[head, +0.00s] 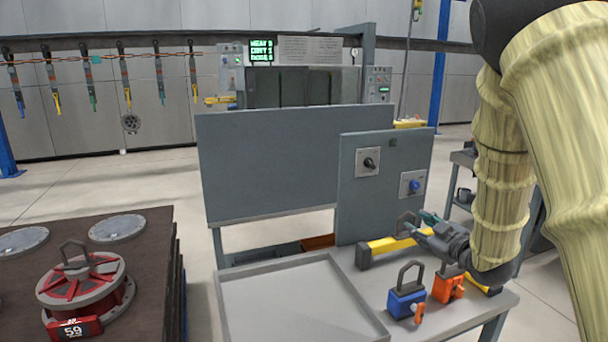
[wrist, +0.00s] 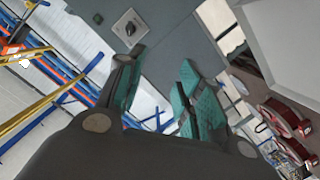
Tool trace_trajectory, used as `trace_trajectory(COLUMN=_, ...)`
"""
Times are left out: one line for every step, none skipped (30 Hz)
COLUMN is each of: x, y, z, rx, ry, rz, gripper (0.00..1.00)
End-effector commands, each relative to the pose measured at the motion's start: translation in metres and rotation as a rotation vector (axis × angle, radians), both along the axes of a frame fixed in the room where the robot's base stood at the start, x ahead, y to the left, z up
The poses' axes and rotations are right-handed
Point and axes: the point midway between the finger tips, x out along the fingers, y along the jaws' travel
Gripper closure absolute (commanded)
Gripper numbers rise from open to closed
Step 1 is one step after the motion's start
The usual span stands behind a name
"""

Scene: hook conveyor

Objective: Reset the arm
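My arm, in a pale yellow sleeve, comes down the right side of the head view. My gripper (head: 416,224) hangs over the right part of the grey worktable, in front of the upright panel (head: 382,205) with two switches. In the wrist view, the two teal fingers of my gripper (wrist: 163,66) stand apart with nothing between them. The panel and its dark switch (wrist: 128,28) show beyond the fingertips. From the head view I cannot tell whether the fingers touch the yellow bar (head: 390,244) behind them.
A blue padlock (head: 406,300) and an orange padlock (head: 447,286) stand on the table below my gripper. An empty grey tray (head: 292,268) lies to their left. A red reel (head: 85,287) sits on a dark stand at left. Hanging hooks line the back wall.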

Motion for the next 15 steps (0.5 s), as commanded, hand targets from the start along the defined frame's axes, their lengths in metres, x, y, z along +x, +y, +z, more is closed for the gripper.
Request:
trace_trajectory(x=-0.004, y=0.001, z=-0.023, rx=0.013, ry=0.034, rz=-0.013, gripper=0.64)
trace_trajectory(x=-0.006, y=0.001, z=-0.034, rx=0.021, ry=0.052, rz=-0.023, gripper=0.64)
trace_trajectory(x=-0.010, y=0.002, z=-0.053, rx=0.031, ry=0.083, rz=-0.036, gripper=0.64)
trace_trajectory(x=-0.014, y=0.002, z=-0.068, rx=0.041, ry=0.108, rz=-0.049, gripper=0.64)
trace_trajectory(x=-0.019, y=0.003, z=-0.084, rx=0.051, ry=0.135, rz=-0.062, gripper=0.64)
trace_trajectory(x=-0.026, y=0.004, z=-0.107, rx=0.064, ry=0.174, rz=-0.078, gripper=0.64)
trace_trajectory(x=-0.031, y=0.005, z=-0.123, rx=0.073, ry=0.203, rz=-0.094, gripper=0.64)
trace_trajectory(x=-0.037, y=0.006, z=-0.140, rx=0.083, ry=0.232, rz=-0.107, gripper=0.64)
trace_trajectory(x=-0.045, y=0.007, z=-0.161, rx=0.095, ry=0.270, rz=-0.125, gripper=0.64)
trace_trajectory(x=-0.052, y=0.009, z=-0.177, rx=0.104, ry=0.301, rz=-0.139, gripper=0.64)
trace_trajectory(x=-0.059, y=0.010, z=-0.193, rx=0.112, ry=0.329, rz=-0.153, gripper=0.64)
trace_trajectory(x=-0.069, y=0.012, z=-0.213, rx=0.123, ry=0.369, rz=-0.172, gripper=0.64)
trace_trajectory(x=-0.078, y=0.013, z=-0.229, rx=0.132, ry=0.399, rz=-0.186, gripper=0.64)
trace_trajectory(x=-0.086, y=0.014, z=-0.244, rx=0.141, ry=0.428, rz=-0.201, gripper=0.64)
trace_trajectory(x=-0.098, y=0.016, z=-0.264, rx=0.150, ry=0.469, rz=-0.221, gripper=0.64)
